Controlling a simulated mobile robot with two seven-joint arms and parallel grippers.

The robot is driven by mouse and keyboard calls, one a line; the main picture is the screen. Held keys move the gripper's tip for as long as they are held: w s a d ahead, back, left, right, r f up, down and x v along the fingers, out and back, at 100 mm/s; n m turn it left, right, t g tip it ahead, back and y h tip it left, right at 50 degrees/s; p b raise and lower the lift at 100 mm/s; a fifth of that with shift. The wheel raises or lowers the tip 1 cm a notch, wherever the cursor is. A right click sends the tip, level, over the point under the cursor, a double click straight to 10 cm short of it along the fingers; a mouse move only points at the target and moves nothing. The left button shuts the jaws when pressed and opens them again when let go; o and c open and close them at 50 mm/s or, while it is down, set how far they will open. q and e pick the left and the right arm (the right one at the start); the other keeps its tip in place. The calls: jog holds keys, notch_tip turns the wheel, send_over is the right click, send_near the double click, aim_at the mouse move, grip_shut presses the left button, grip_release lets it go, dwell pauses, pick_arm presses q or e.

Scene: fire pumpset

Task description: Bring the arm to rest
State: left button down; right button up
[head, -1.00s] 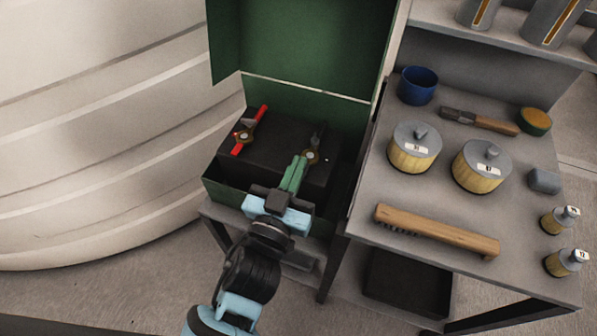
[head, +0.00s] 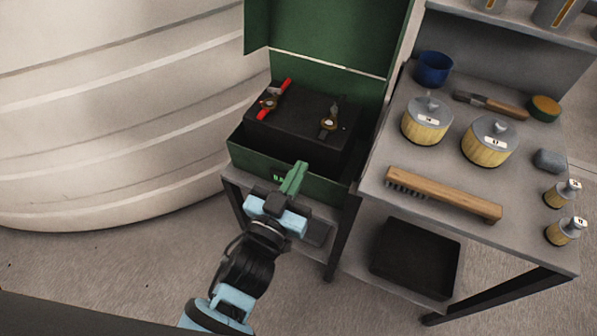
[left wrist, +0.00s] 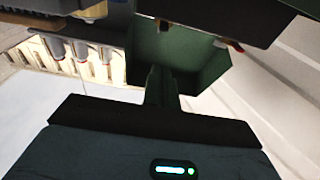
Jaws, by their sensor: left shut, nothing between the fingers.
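My left gripper (head: 293,178) is shut and empty, its green fingers together, in front of the open green box in the head view. In the left wrist view its fingers (left wrist: 161,82) point toward the green box (left wrist: 190,62). The box (head: 262,163) has its lid raised and holds a black battery-like block (head: 300,125). A red-handled clamp (head: 273,95) sits at the block's left end and a dark-handled one (head: 329,122) at its right. My right gripper is out of view.
The grey bench (head: 380,205) on the right bears a wooden brush (head: 445,192), two lidded yellow pots, small weights, a blue cup (head: 434,68) and a hammer-like tool. A black tray (head: 415,258) sits below. A large pale ribbed tank (head: 110,110) stands at left.

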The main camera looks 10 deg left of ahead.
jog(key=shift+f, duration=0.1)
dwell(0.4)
